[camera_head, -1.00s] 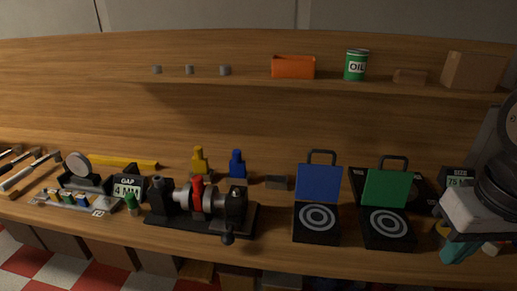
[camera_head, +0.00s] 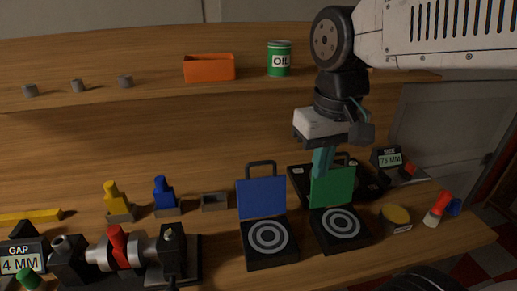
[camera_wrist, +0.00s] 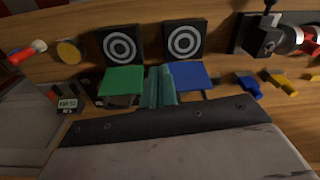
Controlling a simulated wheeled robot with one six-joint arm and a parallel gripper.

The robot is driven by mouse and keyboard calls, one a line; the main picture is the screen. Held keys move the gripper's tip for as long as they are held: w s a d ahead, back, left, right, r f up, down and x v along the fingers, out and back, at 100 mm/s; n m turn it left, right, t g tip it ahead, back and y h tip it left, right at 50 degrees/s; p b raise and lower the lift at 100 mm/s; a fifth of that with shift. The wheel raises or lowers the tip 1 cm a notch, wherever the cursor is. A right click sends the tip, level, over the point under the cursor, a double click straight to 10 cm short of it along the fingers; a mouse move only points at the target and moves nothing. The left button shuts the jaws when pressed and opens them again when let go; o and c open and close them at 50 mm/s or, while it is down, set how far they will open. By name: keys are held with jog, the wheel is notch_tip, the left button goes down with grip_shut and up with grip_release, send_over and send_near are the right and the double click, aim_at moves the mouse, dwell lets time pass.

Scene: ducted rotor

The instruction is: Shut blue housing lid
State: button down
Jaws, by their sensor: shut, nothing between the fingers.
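The blue lid (camera_head: 262,197) stands upright, open, at the back of its black housing (camera_head: 269,257), which has a ringed disc inside. A dark handle loop tops the lid. In the wrist view the blue lid (camera_wrist: 190,75) is just right of my gripper's fingers. The green lid (camera_head: 332,187) also stands open on the neighbouring housing (camera_head: 341,244). My gripper (camera_head: 322,162) is shut and empty, its teal fingers pointing down close behind or above the green lid's top edge. In the wrist view the fingers (camera_wrist: 160,84) lie between the two lids.
A 75 MM gauge (camera_head: 387,160) and a flat black case stand behind and right of the green housing. A yellow-topped round part (camera_head: 396,216) and a red-capped cylinder (camera_head: 438,207) lie right. A vise-like rotor fixture (camera_head: 120,254) stands left. The shelf holds an oil can (camera_head: 279,58).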

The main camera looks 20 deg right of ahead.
jog(key=w+a+m+g, duration=0.2)
jog(key=w+a, duration=0.1)
jog(key=w, duration=2)
jog(key=s+f, duration=0.4)
jog(key=f, duration=0.4)
jog(key=shift+s+a+f, duration=0.15)
jog(key=shift+a+f, duration=0.1)
jog(key=shift+f, duration=0.05)
jog(key=shift+s+t, duration=0.1)
jog(key=shift+t, duration=0.2)
